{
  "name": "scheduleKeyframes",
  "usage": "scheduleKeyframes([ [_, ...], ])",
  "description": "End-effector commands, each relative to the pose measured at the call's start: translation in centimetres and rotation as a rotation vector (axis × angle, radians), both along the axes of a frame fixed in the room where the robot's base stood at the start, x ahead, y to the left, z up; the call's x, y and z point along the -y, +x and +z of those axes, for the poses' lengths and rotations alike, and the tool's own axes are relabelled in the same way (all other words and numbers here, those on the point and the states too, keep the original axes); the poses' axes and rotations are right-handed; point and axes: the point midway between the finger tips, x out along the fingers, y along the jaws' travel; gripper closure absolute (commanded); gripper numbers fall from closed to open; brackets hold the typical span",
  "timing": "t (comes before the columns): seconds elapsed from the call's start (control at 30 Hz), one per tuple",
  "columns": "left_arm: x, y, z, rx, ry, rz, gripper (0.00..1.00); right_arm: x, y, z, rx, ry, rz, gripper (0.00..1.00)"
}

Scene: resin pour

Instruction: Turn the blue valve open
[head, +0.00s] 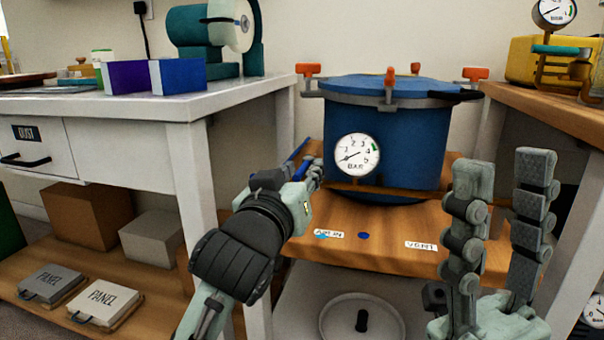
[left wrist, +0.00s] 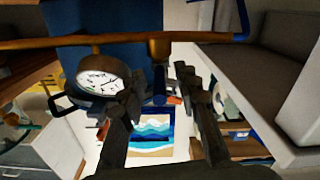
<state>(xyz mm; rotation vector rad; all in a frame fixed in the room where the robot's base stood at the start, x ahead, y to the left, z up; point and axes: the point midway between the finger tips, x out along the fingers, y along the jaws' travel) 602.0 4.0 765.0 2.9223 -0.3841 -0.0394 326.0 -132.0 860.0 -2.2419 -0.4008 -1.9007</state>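The blue valve handle (head: 313,172) sits at the left front of the blue pressure pot (head: 410,130), partly hidden by my left gripper (head: 316,178). In the left wrist view a blue piece (left wrist: 160,88) lies between the spread fingers of my left gripper (left wrist: 163,85); clear space shows on both sides. I cannot tell whether a finger touches it. A round pressure gauge (head: 358,154) is on the pot's front; it also shows in the left wrist view (left wrist: 103,80). My right gripper (head: 503,172) is open and empty, in front of the pot's right side.
The pot stands on a wooden shelf (head: 455,225) with labels and a blue dot (head: 363,236) at its front. A white bench (head: 150,103) is at left, a wooden-topped one (head: 545,105) at right. Orange clamps (head: 390,76) ring the lid. A round white lid (head: 340,318) lies below.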

Motion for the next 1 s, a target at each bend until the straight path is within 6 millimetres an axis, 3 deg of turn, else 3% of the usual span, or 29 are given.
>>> scheduleKeyframes([
  [0.33,0.15,0.56,0.06,0.001,0.0,0.0,0.68,-0.01,-0.01,0.12,0.006,-0.002,0.0,0.6],
  [0.6,0.15,0.54,0.05,0.001,0.0,0.0,1.0,0.0,-0.02,0.12,0.006,-0.002,0.0,0.6],
  [1.0,0.14,0.53,0.05,0.0,0.0,-0.001,1.0,0.0,-0.03,0.17,0.006,-0.002,0.0,0.6],
])
